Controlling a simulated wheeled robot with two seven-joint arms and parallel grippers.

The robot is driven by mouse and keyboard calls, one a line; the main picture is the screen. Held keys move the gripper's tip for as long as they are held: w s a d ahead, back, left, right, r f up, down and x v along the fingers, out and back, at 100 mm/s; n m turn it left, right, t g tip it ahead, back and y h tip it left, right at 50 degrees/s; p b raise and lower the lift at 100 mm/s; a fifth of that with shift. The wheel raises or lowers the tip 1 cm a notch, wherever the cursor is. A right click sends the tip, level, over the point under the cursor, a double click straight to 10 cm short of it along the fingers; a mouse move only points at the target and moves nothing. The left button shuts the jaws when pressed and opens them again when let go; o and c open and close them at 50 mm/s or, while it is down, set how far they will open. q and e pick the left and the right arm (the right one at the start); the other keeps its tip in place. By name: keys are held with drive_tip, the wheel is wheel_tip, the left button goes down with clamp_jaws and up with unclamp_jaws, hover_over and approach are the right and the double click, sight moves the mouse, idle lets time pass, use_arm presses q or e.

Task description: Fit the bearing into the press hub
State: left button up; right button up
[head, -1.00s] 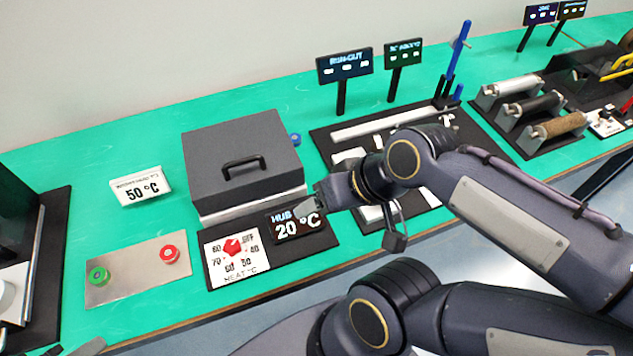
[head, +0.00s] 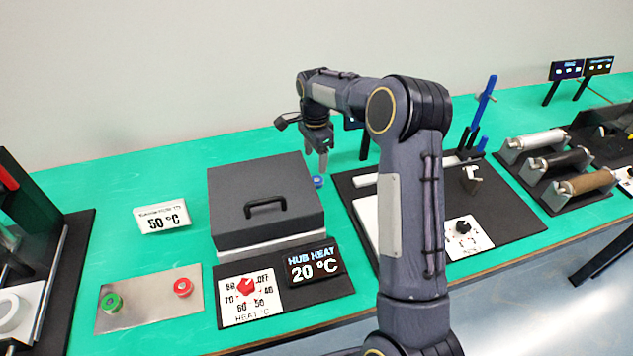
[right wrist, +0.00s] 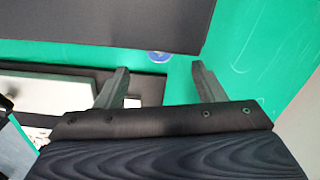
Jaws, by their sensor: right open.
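My right gripper (head: 319,163) reaches over the back of the bench, behind the grey lidded box, fingers pointing down. The right wrist view shows its two fingers (right wrist: 158,85) apart with nothing between them. A small blue round piece (head: 317,181), perhaps the bearing, lies on the green top just behind the box's right side. It also shows in the right wrist view (right wrist: 158,57), partly cut off by the dark box edge, beyond the fingertips. A white ring (head: 9,312) sits in a dark frame at the left edge; I cannot tell whether it is the press hub. My left gripper is out of view.
The grey box (head: 265,195) has a black handle on its lid. A hub heat display (head: 313,265) reading 20 °C and a red dial (head: 246,287) stand in front. Green (head: 111,302) and red (head: 183,287) buttons are left. Rollers (head: 570,160) stand right.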

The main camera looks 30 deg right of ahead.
sight(316, 180)
wheel_tip(316, 180, down, 8)
drive_tip(key=shift+d+f+p, duration=0.1)
drive_tip(key=shift+d+p, duration=0.05)
drive_tip(key=shift+p, duration=0.65)
drive_tip(key=c, duration=1.2)
drive_tip(key=shift+r, duration=0.2)
drive_tip(key=shift+r+b, duration=0.55)
drive_tip(key=shift+r, duration=8.35)
